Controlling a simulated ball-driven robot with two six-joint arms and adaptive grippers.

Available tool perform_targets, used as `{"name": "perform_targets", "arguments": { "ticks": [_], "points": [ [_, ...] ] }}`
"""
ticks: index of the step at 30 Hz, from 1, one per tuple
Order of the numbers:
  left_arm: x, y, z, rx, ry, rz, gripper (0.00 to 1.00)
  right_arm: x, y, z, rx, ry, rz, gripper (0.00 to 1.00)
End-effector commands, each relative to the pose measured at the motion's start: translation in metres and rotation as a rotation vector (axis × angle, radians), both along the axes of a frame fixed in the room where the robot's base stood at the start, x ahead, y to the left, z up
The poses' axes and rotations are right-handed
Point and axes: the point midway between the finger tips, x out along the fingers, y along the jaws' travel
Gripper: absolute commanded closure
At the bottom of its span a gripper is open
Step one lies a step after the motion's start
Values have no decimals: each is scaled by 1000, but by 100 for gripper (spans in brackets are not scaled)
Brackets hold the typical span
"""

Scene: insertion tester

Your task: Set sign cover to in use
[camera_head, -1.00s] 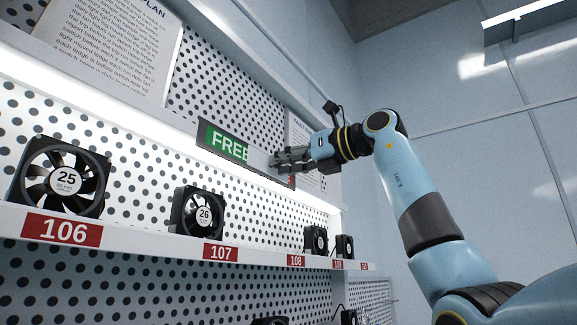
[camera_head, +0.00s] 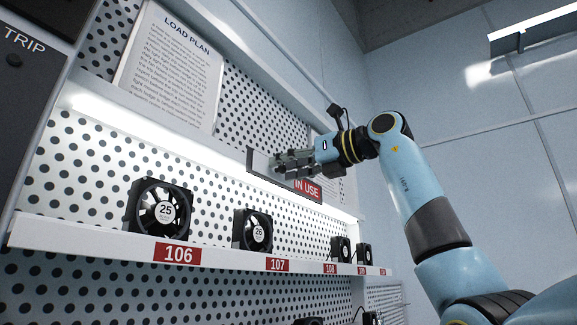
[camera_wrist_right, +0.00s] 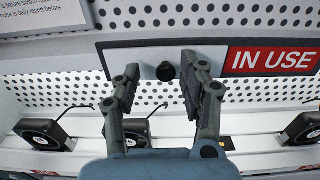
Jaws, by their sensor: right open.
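The sign shows red with white "IN USE" lettering (camera_head: 308,189) at its right end, and also in the right wrist view (camera_wrist_right: 272,60). The plain grey sign cover (camera_head: 262,165) lies over the sign's left part, hiding whatever is under it. In the right wrist view the cover (camera_wrist_right: 140,58) carries a black knob (camera_wrist_right: 165,71). My right gripper (camera_head: 282,164) is in front of the cover. In the wrist view its fingers (camera_wrist_right: 160,80) are open on either side of the knob, with gaps visible. My left gripper is out of view.
A ledge (camera_head: 215,255) below the sign carries several black fans, including fan 25 (camera_head: 160,210) and fan 26 (camera_head: 253,232). A load plan sheet (camera_head: 172,65) is at upper left. Open space lies right of the rack.

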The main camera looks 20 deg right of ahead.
Motion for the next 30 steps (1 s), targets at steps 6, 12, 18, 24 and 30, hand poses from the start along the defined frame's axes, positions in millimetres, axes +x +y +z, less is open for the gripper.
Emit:
{"name": "perform_targets", "arguments": {
  "ticks": [6, 12, 18, 24, 30],
  "points": [
    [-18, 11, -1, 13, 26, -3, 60, 0, -1, 0, -1, -1, -2, 57],
    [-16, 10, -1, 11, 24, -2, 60, -16, -16, 1, -2, -4, -7, 57],
    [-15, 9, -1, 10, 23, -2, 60, -52, -43, 0, -5, -4, -8, 57],
    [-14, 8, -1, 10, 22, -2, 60, -82, -65, 0, -3, -2, -6, 57],
    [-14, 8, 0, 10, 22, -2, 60, -94, -73, 0, -1, 0, -2, 57]
  ]
}}
